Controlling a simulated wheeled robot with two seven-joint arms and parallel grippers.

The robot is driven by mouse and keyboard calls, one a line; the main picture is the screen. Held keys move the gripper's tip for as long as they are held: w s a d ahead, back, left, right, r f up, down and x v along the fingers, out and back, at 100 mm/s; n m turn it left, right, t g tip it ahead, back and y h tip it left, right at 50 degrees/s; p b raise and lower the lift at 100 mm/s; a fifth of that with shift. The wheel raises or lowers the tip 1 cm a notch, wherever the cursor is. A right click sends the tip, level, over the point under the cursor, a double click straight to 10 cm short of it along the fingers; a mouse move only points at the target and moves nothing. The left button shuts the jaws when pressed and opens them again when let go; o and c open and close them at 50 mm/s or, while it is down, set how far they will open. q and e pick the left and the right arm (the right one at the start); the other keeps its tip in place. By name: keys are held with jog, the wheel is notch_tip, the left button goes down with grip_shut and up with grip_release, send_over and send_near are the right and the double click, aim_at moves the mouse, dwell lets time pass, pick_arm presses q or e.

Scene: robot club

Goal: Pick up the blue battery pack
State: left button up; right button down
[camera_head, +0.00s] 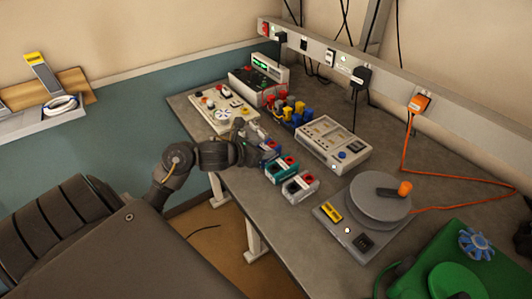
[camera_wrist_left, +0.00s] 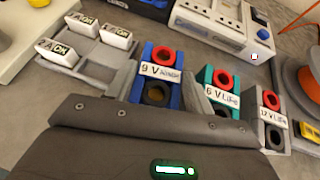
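The blue battery pack (camera_wrist_left: 160,72) carries a "9 V" label, a red terminal and a black terminal. In the head view the blue battery pack (camera_head: 268,156) is partly hidden by my left gripper (camera_head: 256,152). In the left wrist view the dark body of that gripper covers the near end of the pack. Contact and finger opening are unclear. My right gripper is not in view.
A teal "6 V" pack (camera_wrist_left: 222,88) and a grey "12 V" pack (camera_wrist_left: 271,117) stand to the right in the wrist view. A tray with white "OK" blocks (camera_wrist_left: 88,60) is at left. A meter box (camera_head: 333,143) stands behind, a turntable (camera_head: 378,200) at right.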

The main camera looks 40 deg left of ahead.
pick_arm(q)
jog(key=c, duration=0.4)
jog(key=shift+r, duration=0.4)
jog(key=shift+c, duration=1.2)
jog(key=shift+r, duration=0.4)
jog(key=s+r, duration=0.1)
jog(key=r, duration=0.1)
jog(key=s+a+r+p, duration=0.1)
jog(key=r, duration=0.1)
jog(key=s+a+r, duration=0.1)
jog(key=s+r, duration=0.1)
jog(key=r, duration=0.1)
jog(key=shift+p, duration=0.35)
jog(key=v, duration=0.1)
jog(key=b+v, duration=0.1)
jog(key=v, duration=0.1)
jog(key=shift+s+a+f, duration=0.1)
jog(key=shift+s+a, duration=0.15)
jog(key=shift+a, duration=0.1)
jog(key=shift+c, duration=0.6)
jog(key=s+a+r+p, duration=0.2)
jog(key=s+r+p, duration=0.1)
jog(key=s+p, duration=0.2)
jog(key=shift+s+a+p, duration=0.25)
jog(key=shift+s+p, duration=0.15)
jog(key=shift+p, duration=0.35)
